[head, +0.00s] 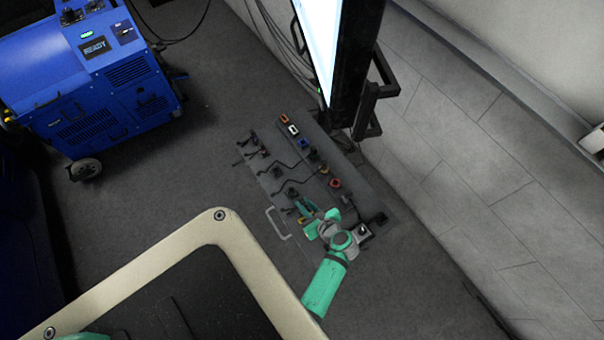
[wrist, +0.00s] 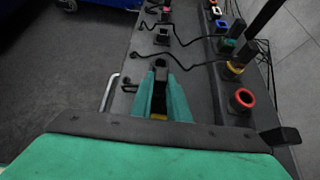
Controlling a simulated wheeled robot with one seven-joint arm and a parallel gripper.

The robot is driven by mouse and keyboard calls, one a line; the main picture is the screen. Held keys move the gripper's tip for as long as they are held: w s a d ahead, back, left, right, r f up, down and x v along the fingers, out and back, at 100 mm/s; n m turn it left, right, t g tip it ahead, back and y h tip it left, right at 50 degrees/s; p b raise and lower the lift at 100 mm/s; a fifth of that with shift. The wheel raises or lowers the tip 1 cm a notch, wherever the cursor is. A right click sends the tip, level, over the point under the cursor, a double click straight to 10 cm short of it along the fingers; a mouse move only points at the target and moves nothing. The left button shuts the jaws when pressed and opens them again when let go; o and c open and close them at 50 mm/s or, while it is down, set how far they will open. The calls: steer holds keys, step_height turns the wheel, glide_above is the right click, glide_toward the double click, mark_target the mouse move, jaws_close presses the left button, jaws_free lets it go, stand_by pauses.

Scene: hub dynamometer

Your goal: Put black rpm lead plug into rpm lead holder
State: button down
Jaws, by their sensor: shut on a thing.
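My gripper (wrist: 160,88), with green fingers, is shut on a dark piece that looks like the black rpm lead plug (wrist: 160,66), seen between the fingertips in the wrist view. In the head view my gripper (head: 306,214) is low over the near part of the dark panel, and the plug there is too small to make out. A black block with an opening (wrist: 162,38) lies ahead of the fingertips along the panel. I cannot tell for certain which fitting is the rpm lead holder. The plug's lower end is hidden by the fingers.
Coloured sockets, including a red ring (wrist: 242,98) and a yellow one (wrist: 234,68), line the panel's raised right side. Black leads cross the panel. A pale handle (head: 278,224) is on its left edge. A blue machine (head: 90,85) stands at the upper left. A screen (head: 322,45) stands behind the panel.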

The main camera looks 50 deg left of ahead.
steer(key=shift+f, duration=0.2)
steer(key=c, duration=1.6)
jaws_free()
steer(key=v, duration=1.1)
steer(key=shift+f, duration=0.1)
